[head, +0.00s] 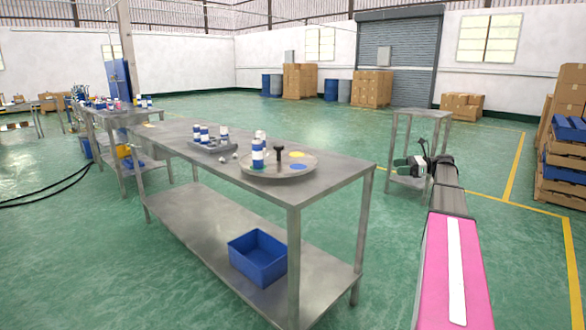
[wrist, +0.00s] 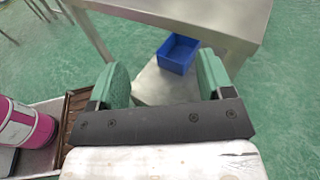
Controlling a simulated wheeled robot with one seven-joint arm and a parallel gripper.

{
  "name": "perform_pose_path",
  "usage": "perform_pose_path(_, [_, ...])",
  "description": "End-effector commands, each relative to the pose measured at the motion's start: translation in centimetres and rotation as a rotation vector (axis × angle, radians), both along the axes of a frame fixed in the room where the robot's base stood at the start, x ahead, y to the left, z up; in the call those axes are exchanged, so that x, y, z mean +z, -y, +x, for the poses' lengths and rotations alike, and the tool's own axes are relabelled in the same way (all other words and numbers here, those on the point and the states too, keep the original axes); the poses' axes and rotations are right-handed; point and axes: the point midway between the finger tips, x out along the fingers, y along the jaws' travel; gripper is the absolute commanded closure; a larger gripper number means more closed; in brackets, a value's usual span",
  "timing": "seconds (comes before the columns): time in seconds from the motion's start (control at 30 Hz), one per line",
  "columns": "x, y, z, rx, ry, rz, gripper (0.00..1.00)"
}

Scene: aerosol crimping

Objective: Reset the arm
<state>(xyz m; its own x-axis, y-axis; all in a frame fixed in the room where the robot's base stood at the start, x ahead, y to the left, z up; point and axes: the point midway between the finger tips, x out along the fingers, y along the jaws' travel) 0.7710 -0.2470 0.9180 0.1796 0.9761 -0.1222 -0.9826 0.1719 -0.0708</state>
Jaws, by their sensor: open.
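My arm extends along the right side of the head view. My gripper (head: 408,166) is at its far end, in front of a small metal side table (head: 420,114) and to the right of the long steel workbench (head: 180,135). In the wrist view my gripper (wrist: 164,76) shows two green-padded fingers set wide apart with nothing between them. It is open and empty, apart from the bench. Beyond the fingers the wrist view shows a bench corner (wrist: 225,18) and a blue bin (wrist: 177,53) on the lower shelf.
The bench holds blue-and-white cans (head: 258,153), a round metal plate (head: 278,170) with coloured discs, and a grey tray (head: 213,147). The blue bin (head: 258,257) also shows in the head view. Pallets with crates (head: 566,150) stand far right. Green floor between them is clear.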

Motion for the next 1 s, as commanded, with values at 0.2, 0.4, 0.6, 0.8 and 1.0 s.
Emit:
perform_pose_path(0.2, [-5.1, -5.0, -1.6, 0.016, 0.054, -0.138, 0.26])
perform_pose_path(0.4, [-12.7, -11.8, -5.1, 0.088, 0.161, -0.368, 0.26])
perform_pose_path(0.6, [-22.3, -19.2, -12.0, 0.308, 0.364, -0.713, 0.26])
perform_pose_path(0.8, [-30.0, -23.6, -20.9, 0.707, 0.637, -1.038, 0.26])
perform_pose_path(1.0, [-33.5, -24.8, -27.3, 1.127, 0.875, -1.22, 0.26])
